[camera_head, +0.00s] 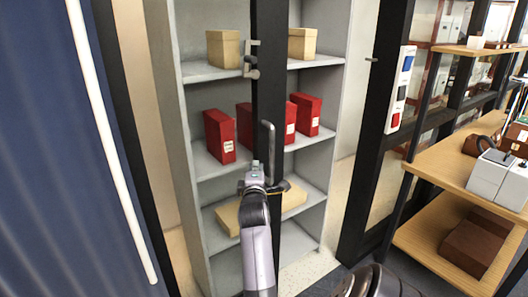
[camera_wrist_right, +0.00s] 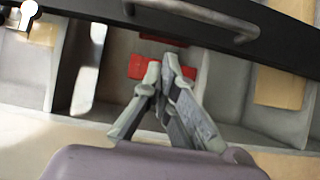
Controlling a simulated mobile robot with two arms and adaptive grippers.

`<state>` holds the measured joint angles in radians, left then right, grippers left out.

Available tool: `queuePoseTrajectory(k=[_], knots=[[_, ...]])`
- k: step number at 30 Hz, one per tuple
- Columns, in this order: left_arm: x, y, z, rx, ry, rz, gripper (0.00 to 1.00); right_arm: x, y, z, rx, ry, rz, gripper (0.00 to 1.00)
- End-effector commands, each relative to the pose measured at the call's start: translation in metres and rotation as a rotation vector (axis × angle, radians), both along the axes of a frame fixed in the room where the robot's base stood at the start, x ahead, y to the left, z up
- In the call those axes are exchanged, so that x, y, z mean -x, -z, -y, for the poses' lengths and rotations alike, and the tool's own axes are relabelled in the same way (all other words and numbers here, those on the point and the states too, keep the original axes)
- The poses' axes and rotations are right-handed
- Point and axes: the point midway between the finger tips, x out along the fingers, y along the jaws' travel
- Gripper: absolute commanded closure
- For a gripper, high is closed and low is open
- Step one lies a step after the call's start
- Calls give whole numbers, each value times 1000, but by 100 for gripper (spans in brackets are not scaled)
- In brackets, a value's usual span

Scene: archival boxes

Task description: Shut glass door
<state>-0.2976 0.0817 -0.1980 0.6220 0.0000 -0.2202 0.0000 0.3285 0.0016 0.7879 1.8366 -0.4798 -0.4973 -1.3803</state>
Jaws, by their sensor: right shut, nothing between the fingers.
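The glass door's dark stile (camera_head: 268,105) stands upright in front of the grey shelf unit, and its pane is too clear to trace. A grey bar handle (camera_head: 269,150) is fixed on the stile, with a lock fitting (camera_head: 251,68) above it. My right gripper (camera_head: 256,170) is shut and empty, just beside the handle's lower end. In the right wrist view, the closed fingertips (camera_wrist_right: 165,66) sit below the dark stile (camera_wrist_right: 130,22) and its handle (camera_wrist_right: 205,14). They look apart from the handle, but contact is hard to judge. My left gripper is not in view.
The grey shelf unit (camera_head: 180,120) behind holds red boxes (camera_head: 219,135) and tan boxes (camera_head: 223,48). A dark post (camera_head: 385,70) with a wall panel (camera_head: 400,90) stands right of it. A wooden rack (camera_head: 440,160) with equipment fills the right side. A blue ribbed panel (camera_head: 50,150) is at left.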

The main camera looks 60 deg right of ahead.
Motion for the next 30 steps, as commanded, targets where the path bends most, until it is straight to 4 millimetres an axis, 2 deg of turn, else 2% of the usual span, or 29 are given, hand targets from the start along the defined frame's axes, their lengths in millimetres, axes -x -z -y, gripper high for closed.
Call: queuePoseTrajectory(k=[16, 22, 30], knots=[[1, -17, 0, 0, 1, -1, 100, -50, -1, 74, -3, -2, 3, 100], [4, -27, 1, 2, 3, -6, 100, -44, -2, 102, -1, -3, -1, 100], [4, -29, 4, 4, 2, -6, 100, -42, 1, 112, -3, -4, 1, 100]])
